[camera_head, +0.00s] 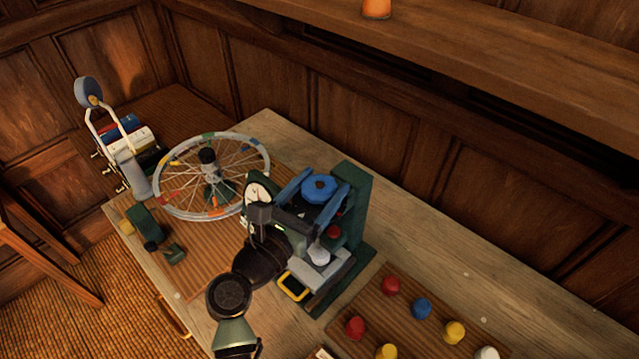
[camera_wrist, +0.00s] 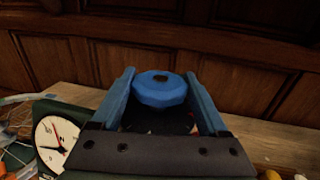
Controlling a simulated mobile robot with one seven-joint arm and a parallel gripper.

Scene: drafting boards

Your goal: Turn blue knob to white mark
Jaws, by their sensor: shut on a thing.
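The blue knob (camera_head: 319,187) sits at the top of a dark green machine (camera_head: 351,190) on the bench. In the wrist view the blue knob (camera_wrist: 158,92) is round and faceted, with a small dark spot in the middle of its top. My gripper (camera_head: 327,181) has blue fingers, one on each side of the knob. In the wrist view my gripper (camera_wrist: 160,76) is shut on the knob, with the fingertips against its sides. I cannot make out a white mark in either view; the area below the knob is partly hidden by my gripper.
A white dial (camera_wrist: 50,143) with red and black hands stands left of my gripper. A spoked wheel (camera_head: 165,208) lies left of the machine. A wooden board (camera_head: 372,305) with several coloured knobs is at the front right. Bare bench (camera_head: 430,235) lies right of the machine.

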